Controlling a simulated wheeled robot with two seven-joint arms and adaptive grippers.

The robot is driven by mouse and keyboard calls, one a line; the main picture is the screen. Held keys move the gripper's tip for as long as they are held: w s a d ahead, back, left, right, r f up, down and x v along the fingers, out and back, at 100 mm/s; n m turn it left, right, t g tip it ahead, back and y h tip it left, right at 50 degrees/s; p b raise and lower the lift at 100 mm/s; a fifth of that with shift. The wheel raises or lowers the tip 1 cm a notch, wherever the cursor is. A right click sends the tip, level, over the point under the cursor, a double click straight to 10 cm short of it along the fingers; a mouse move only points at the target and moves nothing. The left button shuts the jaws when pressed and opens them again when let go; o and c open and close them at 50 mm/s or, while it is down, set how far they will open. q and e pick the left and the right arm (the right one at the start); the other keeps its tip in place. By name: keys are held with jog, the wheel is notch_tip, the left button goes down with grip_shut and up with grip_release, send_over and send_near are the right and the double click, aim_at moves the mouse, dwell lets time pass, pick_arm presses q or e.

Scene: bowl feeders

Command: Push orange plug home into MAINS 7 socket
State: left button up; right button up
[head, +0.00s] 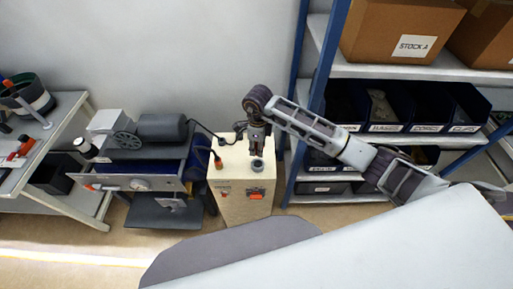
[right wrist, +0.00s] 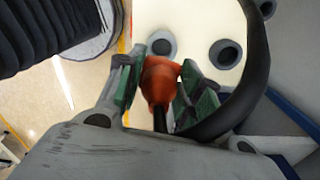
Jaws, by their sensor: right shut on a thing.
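The orange plug (right wrist: 159,80) sits between the green-padded fingers of my right gripper (right wrist: 155,88) in the right wrist view, with a thick black cable looping off to the right. My right gripper (head: 257,148) is shut on it and points down over the cream cabinet (head: 232,205) in the head view. A round dark grey socket (right wrist: 161,45) lies just beyond the plug's front end; I cannot tell whether they touch. A second round socket (right wrist: 225,53) lies to its right. I cannot read a MAINS 7 label. My left gripper is not in view.
Another orange connector (head: 218,162) shows at the cabinet's left edge. An orange switch (head: 256,195) is on its front. A motor-driven feeder bench (head: 140,183) stands to the left. A blue-framed shelf (head: 410,72) with bins stands close on the right.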

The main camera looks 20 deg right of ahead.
jog(key=shift+w+m, duration=0.1)
jog(key=shift+m, duration=0.2)
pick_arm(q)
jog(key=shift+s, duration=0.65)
pick_arm(e)
jog(key=shift+w, duration=0.1)
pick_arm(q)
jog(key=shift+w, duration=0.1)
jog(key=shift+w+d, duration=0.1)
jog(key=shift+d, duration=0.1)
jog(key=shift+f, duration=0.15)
pick_arm(e)
jog(key=shift+f, duration=0.2)
jog(key=shift+f+b, duration=0.45)
jog(key=shift+f, duration=0.1)
jog(key=shift+f+b, duration=1.15)
jog(key=shift+f, duration=0.85)
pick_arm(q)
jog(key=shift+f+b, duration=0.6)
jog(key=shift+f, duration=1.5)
pick_arm(e)
jog(key=shift+f, duration=0.8)
